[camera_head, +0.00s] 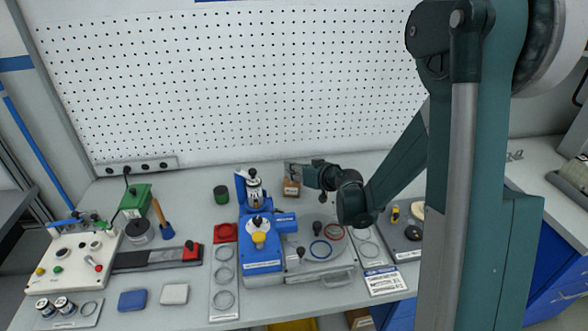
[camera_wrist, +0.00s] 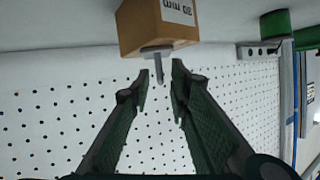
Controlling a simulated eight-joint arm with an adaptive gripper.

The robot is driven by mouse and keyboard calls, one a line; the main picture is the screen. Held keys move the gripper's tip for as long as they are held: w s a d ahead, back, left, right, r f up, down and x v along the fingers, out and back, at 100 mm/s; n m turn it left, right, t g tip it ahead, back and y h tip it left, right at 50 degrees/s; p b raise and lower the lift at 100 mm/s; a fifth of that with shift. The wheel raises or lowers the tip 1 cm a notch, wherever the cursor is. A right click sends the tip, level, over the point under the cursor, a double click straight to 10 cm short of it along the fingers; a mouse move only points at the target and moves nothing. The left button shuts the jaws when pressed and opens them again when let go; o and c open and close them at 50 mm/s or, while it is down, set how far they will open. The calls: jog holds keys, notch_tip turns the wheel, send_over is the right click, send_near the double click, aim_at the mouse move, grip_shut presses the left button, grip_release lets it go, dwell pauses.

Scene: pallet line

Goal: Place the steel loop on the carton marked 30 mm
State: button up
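The carton (camera_head: 291,188) is a small brown box at the back of the bench; its label, upside down in the wrist view (camera_wrist: 158,28), reads 30 mm. A small grey piece (camera_wrist: 158,70) stands out from the carton's top face. It may be the steel loop seen edge-on; I cannot tell. My gripper (camera_wrist: 161,80) is close to the carton, its fingertips apart on either side of this grey piece, with a visible gap on both sides. In the head view my gripper (camera_head: 300,170) is just above the carton, and its fingers are too small to read.
A green cylinder (camera_head: 221,194) stands left of the carton. The pegboard (camera_head: 230,90) rises behind.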

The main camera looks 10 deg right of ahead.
jog(key=shift+r, duration=0.15)
jog(key=p+v, duration=0.1)
jog(key=v, duration=1.1)
jog(key=shift+p, duration=0.4)
jog(key=shift+a+r, duration=0.1)
dwell(0.4)
jog(key=s+a+r+m+g+h, duration=0.1)
jog(key=s+r+g, duration=0.15)
jog(key=s, duration=0.45)
jog(key=s+a+r+g+h, duration=0.15)
jog(key=s+r, duration=0.25)
jog(key=s, duration=0.4)
jog(key=s+d+r+m+h, duration=0.1)
jog(key=s+d+h, duration=0.1)
jog(key=s, duration=0.8)
jog(key=s+d+r+m+g+h, duration=0.1)
jog(key=s+d, duration=0.1)
jog(key=s, duration=0.8)
jog(key=shift+s+h, duration=0.35)
jog(key=shift+s, duration=0.05)
